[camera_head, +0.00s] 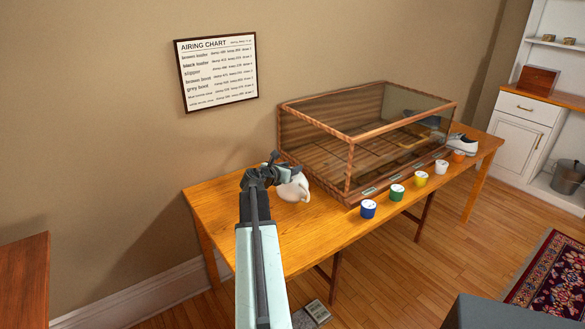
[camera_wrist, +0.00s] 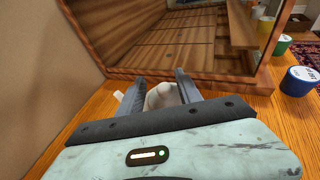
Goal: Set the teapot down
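The white teapot (camera_head: 295,188) is at the left end of the wooden table (camera_head: 315,235), just left of the glass case. It looks upright, but my gripper hides part of it. I cannot tell whether its base touches the tabletop. My gripper (camera_head: 272,165) is at its upper left side in the head view. In the wrist view, the teapot (camera_wrist: 163,97) shows between the two fingers of my gripper (camera_wrist: 158,88), which look closed on it. A small pale part of it sticks out past the left finger.
A wood-framed glass case (camera_head: 350,150) fills the table's middle and back. Several coloured jars, including a blue one (camera_head: 368,209) and a green one (camera_head: 397,192), line its front. A shoe (camera_head: 462,144) stands at the far right. The table's front left is bare.

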